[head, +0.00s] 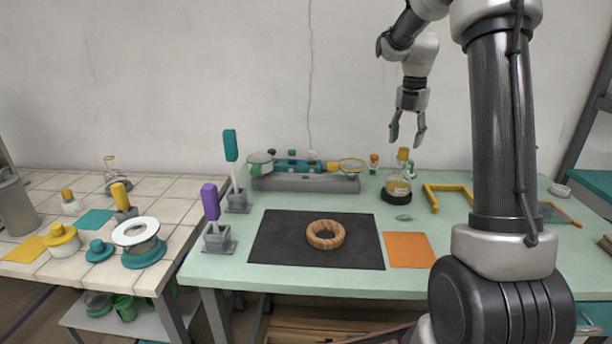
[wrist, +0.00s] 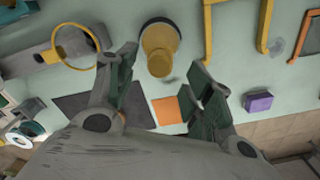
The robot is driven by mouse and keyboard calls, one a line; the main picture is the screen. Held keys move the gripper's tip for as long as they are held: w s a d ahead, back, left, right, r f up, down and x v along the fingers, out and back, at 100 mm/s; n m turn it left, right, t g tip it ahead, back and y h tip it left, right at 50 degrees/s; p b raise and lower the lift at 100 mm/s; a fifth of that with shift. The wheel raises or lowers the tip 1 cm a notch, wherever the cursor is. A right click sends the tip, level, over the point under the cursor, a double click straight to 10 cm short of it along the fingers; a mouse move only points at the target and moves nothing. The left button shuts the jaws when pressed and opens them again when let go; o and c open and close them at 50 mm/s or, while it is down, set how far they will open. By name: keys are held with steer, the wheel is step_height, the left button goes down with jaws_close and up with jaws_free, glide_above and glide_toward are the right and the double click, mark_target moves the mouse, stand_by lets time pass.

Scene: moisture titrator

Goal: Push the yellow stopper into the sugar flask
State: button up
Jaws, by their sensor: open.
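A glass flask with yellowish contents (head: 397,187) stands upright on a dark round base on the green table; I take it as the sugar flask. A yellow stopper (head: 403,154) is at its mouth, and I cannot tell how deep it sits. In the wrist view the yellow stopper (wrist: 160,42) shows from above and hides most of the flask. My gripper (head: 406,142) is open and empty, pointing down, above the flask and apart from it. In the wrist view its fingers (wrist: 163,58) are spread to either side of the stopper.
A yellow frame (head: 447,190) stands right of the flask. A grey rack (head: 305,183) with a yellow ring (head: 351,165) is to the left. A dark mat (head: 275,250) holds a wooden ring (head: 325,234). An orange square (head: 409,250) lies in front. A tiled table (head: 180,205) is far left.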

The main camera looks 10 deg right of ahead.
steer(key=shift+r, duration=2.15)
steer(key=shift+r, duration=0.1)
step_height(320, 180, up, 12)
steer(key=m, duration=0.3)
step_height(320, 180, down, 5)
steer(key=m, duration=0.8)
steer(key=s+a+f+m+t, duration=0.1)
steer(key=s+a+m, duration=0.3)
steer(key=s, duration=0.6)
steer(key=s+a+f+m+t, duration=0.2)
steer(key=s+m, duration=0.4)
steer(key=s, duration=0.5)
steer(key=s+a+f+m+t, duration=0.1)
steer(key=s+a+f+m, duration=0.2)
steer(key=s, duration=0.7)
steer(key=shift+s+a+f+m, duration=0.25)
steer(key=shift+s+a+m, duration=0.15)
steer(key=shift+a+m, duration=0.9)
